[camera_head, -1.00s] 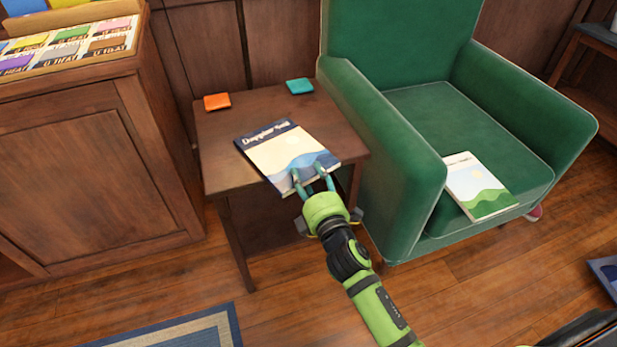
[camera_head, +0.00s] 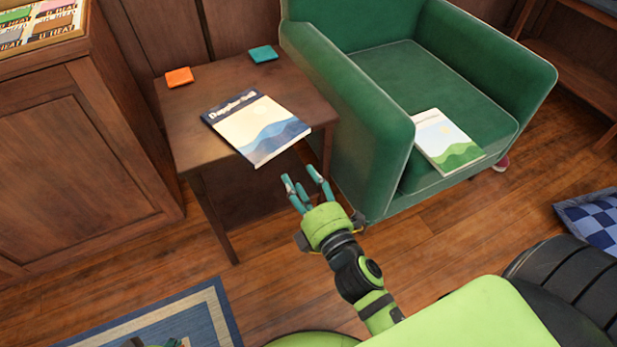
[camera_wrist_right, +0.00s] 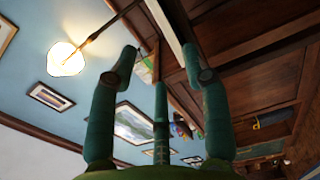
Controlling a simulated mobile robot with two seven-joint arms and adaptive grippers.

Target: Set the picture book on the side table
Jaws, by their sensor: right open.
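A book with a dark blue title band and blue hills (camera_head: 255,126) lies flat on the side table (camera_head: 190,130). Its near corner sticks out a little past the table's front edge. A second book with green hills (camera_head: 447,142) lies on the green armchair's seat. My right gripper (camera_head: 303,180) is open and empty, just in front of the table and apart from the book. Its spread teal fingers also show in the right wrist view (camera_wrist_right: 160,75), with nothing held between them. A small bit of my left gripper (camera_head: 160,343) shows at the bottom edge; most of it is cut off.
An orange square (camera_head: 179,77) and a teal square (camera_head: 263,54) lie at the table's back. The green armchair (camera_head: 350,130) stands close on the right, a wooden cabinet (camera_head: 80,150) on the left. A blue rug (camera_head: 170,325) and a checkered blue item (camera_head: 600,220) lie on the floor.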

